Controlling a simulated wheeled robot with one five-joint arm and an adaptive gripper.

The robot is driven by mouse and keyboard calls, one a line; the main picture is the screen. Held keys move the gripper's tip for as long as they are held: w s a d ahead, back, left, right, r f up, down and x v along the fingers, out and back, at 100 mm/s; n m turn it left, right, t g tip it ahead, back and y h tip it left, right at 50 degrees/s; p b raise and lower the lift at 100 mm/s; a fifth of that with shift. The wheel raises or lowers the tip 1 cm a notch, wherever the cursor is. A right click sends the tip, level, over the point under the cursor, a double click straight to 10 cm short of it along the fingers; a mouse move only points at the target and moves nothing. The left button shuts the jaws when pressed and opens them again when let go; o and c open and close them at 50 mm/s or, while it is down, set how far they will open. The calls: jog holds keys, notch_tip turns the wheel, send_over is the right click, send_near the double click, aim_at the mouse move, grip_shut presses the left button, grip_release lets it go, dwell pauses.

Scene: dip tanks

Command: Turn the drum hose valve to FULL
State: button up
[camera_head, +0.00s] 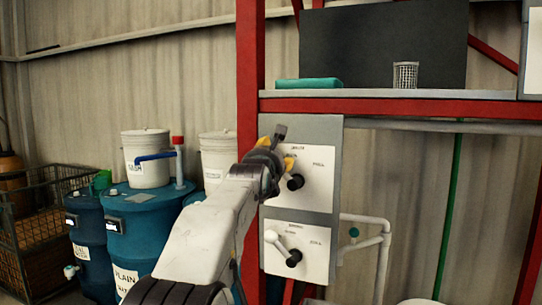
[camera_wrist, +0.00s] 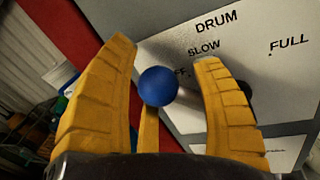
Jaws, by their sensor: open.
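The drum valve's panel is the upper white plate (camera_head: 317,160) in the head view. In the wrist view the plate (camera_wrist: 235,55) reads DRUM, SLOW and FULL, with part of OFF showing. A blue ball knob (camera_wrist: 158,86) is beside the OFF letters, left of SLOW and far from FULL. A black hub (camera_head: 295,182) shows on the plate. My gripper (camera_head: 278,154) is open at the plate's left side. In the wrist view its yellow fingers (camera_wrist: 170,88) stand on both sides of the knob; contact is unclear. The valve's lever arm is mostly hidden.
A second valve panel (camera_head: 300,245) with a white lever (camera_head: 277,243) is just below. A red post (camera_head: 250,70) stands close left of the panels. White pipes (camera_head: 372,240) are at right. Blue drums (camera_head: 145,225) and a wire crate (camera_head: 40,225) stand at left.

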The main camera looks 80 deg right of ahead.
jog(key=shift+d, duration=0.1)
jog(key=shift+r, duration=0.1)
grip_shut()
dwell(0.6)
